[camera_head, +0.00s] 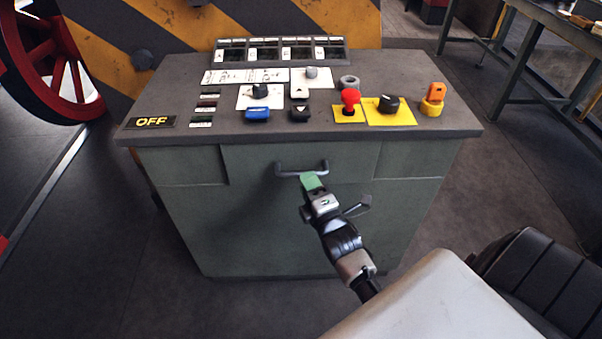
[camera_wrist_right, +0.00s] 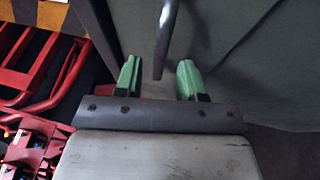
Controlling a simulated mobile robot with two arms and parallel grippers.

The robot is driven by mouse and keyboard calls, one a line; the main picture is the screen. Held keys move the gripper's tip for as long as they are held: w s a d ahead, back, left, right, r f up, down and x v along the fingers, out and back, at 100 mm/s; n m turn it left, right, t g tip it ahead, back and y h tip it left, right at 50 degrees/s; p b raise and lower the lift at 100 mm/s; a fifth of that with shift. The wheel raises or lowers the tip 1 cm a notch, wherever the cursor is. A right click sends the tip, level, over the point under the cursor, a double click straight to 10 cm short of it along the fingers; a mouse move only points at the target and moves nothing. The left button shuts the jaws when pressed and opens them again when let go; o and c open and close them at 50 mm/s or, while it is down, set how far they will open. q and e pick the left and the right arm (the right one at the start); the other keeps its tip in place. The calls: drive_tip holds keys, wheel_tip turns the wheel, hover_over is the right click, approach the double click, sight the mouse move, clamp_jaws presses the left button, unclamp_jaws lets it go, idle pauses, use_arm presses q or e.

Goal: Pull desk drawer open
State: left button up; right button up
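The desk (camera_head: 400,160) is a grey-green control desk with a dark top. Its drawer front (camera_head: 250,165) is in the upper middle and looks flush with the desk face. A dark bar handle (camera_head: 290,172) stands out from the drawer front. My right gripper (camera_head: 311,182) is at the right part of the handle in the head view. In the right wrist view its two green fingers (camera_wrist_right: 157,80) are open, with the handle (camera_wrist_right: 167,40) reaching down between them. There is a visible gap on each side of the bar. My left gripper is not in view.
The desk top holds a red mushroom button (camera_head: 350,98), a yellow-based orange key or lock (camera_head: 433,98), dark knobs and an OFF plate (camera_head: 152,122). A red wheel (camera_head: 45,60) stands at left. A black seat (camera_head: 540,275) is at lower right. Floor left of the desk is clear.

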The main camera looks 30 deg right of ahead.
drive_tip(key=shift+x, duration=1.95)
clamp_jaws()
